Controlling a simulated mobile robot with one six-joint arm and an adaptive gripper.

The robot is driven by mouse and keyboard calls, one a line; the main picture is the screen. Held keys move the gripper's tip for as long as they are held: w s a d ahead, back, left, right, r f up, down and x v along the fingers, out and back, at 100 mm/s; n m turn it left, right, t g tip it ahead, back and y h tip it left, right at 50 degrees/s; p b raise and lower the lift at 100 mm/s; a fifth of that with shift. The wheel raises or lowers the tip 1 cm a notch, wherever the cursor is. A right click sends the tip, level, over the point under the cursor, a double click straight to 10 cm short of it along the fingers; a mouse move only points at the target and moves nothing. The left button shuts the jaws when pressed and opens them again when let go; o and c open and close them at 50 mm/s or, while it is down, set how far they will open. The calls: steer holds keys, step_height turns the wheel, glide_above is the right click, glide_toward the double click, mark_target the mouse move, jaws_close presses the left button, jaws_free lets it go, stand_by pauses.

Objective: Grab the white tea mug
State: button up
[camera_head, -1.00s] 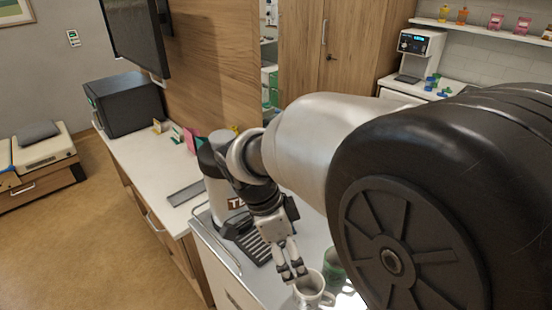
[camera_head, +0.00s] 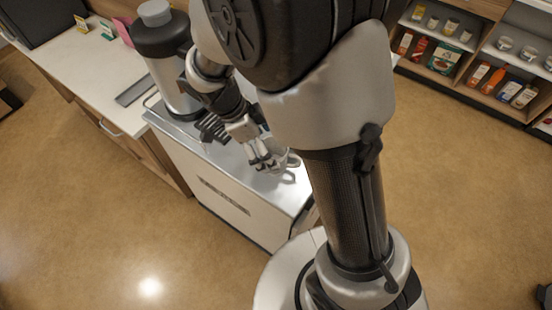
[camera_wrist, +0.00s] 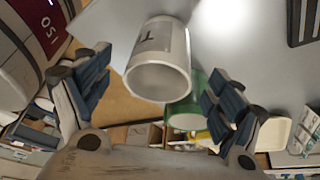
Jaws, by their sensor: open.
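The white tea mug (camera_wrist: 160,75) has a dark mark on its side. In the wrist view it lies between my gripper's two spread fingers, its open rim facing the lower edge of the picture. In the head view the mug (camera_head: 288,162) is on the steel-topped cart, partly hidden by my fingers. My gripper (camera_head: 264,163) is at the mug's left side there. It also shows in the wrist view (camera_wrist: 158,78), open, with a visible gap between each finger and the mug. The mug's handle is not clear.
A green cup (camera_wrist: 188,112) is close behind the mug, towards the right finger. A large dispenser (camera_head: 165,60) with a dark top stands on the cart (camera_head: 225,190), left of my gripper. A white counter (camera_head: 75,60) adjoins on the left. Open floor lies in front.

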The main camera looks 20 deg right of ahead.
mark_target(274, 155)
steer(key=b+x, duration=0.2)
steer(key=x, duration=0.3)
steer(key=shift+s+d+f, duration=0.1)
steer(key=shift+d, duration=0.15)
steer(key=c, duration=1.4)
